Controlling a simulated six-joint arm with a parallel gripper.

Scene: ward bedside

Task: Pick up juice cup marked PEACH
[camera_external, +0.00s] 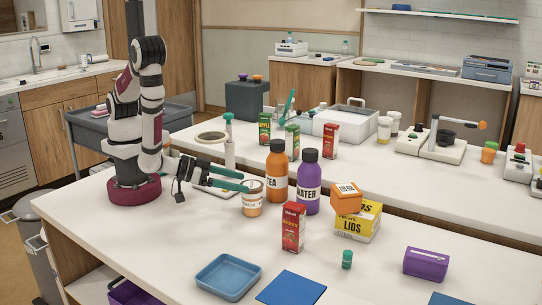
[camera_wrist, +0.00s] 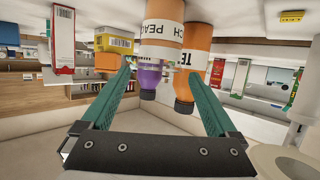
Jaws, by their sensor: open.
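The juice cup marked PEACH (camera_external: 252,200) stands upright on the near table, an orange cup with a pale label. In the wrist view, which shows things upside down, the cup (camera_wrist: 163,30) is ahead, roughly between my fingertips. My gripper (camera_external: 247,182) reaches toward the cup from the left with teal fingers apart. In the wrist view my gripper (camera_wrist: 160,64) is open, with nothing clamped between its fingers. In the external view the fingertips are close to the cup's upper part. I cannot tell whether they touch it.
An orange TEA bottle (camera_external: 277,175) and a purple WATER bottle (camera_external: 308,188) stand close behind the cup. A red carton (camera_external: 293,227) is in front. An orange box (camera_external: 346,198) sits on the yellow LIDS box (camera_external: 358,221). A blue tray (camera_external: 227,277) lies near the front edge.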

